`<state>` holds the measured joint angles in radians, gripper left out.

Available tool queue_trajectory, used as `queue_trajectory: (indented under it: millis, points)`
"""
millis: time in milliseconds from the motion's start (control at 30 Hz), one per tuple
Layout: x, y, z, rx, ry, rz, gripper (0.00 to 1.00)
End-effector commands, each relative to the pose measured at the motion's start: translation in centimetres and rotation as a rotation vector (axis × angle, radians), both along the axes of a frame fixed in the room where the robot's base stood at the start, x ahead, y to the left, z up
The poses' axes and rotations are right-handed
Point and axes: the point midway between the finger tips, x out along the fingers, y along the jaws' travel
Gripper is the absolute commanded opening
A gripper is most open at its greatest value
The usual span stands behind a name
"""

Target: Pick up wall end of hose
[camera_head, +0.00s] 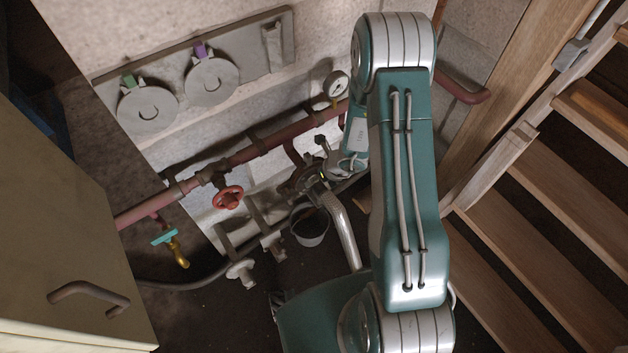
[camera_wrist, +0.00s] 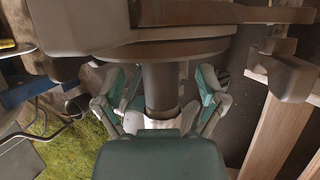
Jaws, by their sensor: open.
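In the head view a thin grey hose (camera_head: 185,284) runs along the floor below the wall pipe and rises to the right towards the brackets; I cannot tell where its wall end is. My gripper (camera_head: 312,180) is beside the wall, below the pressure gauge, and small in this view. In the wrist view my gripper (camera_wrist: 160,95) is open, with a finger on each side of a dark upright cylinder (camera_wrist: 160,85) that has a pale collar at its lower end. I cannot tell whether this cylinder is the hose end, or whether the fingers touch it.
A red pipe (camera_head: 255,150) with a red valve wheel (camera_head: 228,198) crosses the wall, and a gauge (camera_head: 335,84) stands above it. A bucket (camera_head: 310,226) is on the floor. A cabinet (camera_head: 60,220) is at left, wooden stairs (camera_head: 520,235) at right.

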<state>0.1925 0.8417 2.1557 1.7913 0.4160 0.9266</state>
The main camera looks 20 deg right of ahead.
Motion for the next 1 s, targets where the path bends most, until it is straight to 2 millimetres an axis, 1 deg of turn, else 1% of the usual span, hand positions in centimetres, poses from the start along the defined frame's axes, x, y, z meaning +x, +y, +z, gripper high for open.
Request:
queue_trajectory:
  millis: [33, 100, 200, 433, 467, 500, 567, 600, 633, 667, 1000]
  points:
    - [0.2, 0.2, -0.8, 0.002, 0.003, 0.0, 0.9]
    - [0.4, 0.6, -1.6, 0.001, 0.002, 0.001, 0.9]
    - [0.7, 0.8, -2.2, 0.0, 0.001, 0.002, 0.9]
    - [0.8, 0.8, -2.3, 0.0, 0.0, 0.001, 0.9]
    - [0.8, 0.8, -2.3, 0.0, 0.0, 0.001, 0.85]
    - [0.8, 0.8, -2.3, 0.0, 0.0, 0.001, 0.67]
    - [0.8, 0.8, -2.3, 0.0, 0.0, 0.001, 0.41]
    - [0.8, 0.8, -2.3, 0.0, 0.0, 0.001, 0.23]
    - [0.8, 0.8, -2.3, 0.0, 0.0, 0.001, 0.09]
    - [0.8, 0.8, -2.3, 0.0, 0.0, 0.001, 0.0]
    - [0.9, 0.8, -2.3, 0.0, -0.002, 0.0, 0.0]
